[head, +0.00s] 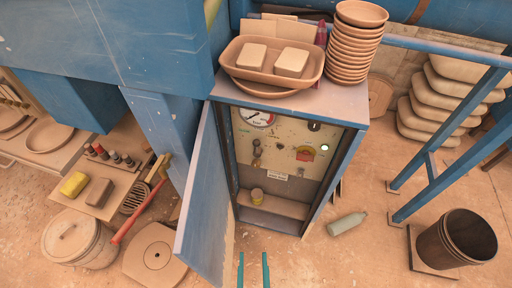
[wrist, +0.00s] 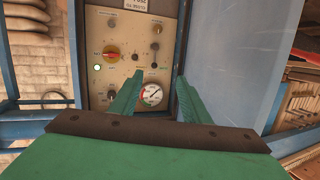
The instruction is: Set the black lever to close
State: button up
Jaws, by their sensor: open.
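The black lever (head: 256,153) is a small dark handle on the left part of the panel inside the open cabinet. It also shows in the wrist view (wrist: 156,44), which sees the panel upside down. Its exact setting is too small to tell. My gripper (head: 253,255) is open and empty, in front of the cabinet at the bottom of the head view. In the wrist view its two green fingers (wrist: 160,76) point toward the panel, apart from the lever, with the gauge between them in the picture.
The panel (head: 240,125) bears a round gauge (head: 258,118), a red and yellow switch (head: 305,153), a black knob (head: 314,126) and a lit white lamp (head: 325,147). The blue cabinet door (head: 203,200) stands open at left. A bottle (head: 346,224) lies on the floor at right.

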jog(key=w+f+m+t, duration=0.1)
jog(key=w+f, duration=0.1)
jog(key=w, duration=1.3)
jog(key=m+t+h, duration=0.1)
jog(key=m+h, duration=0.1)
send_near(256, 146)
jog(key=w, duration=0.9)
jog(key=shift+w+d, duration=0.25)
jog(key=shift+d, duration=0.15)
jog(key=shift+d, duration=0.15)
jog(key=shift+c, duration=0.9)
grip_shut()
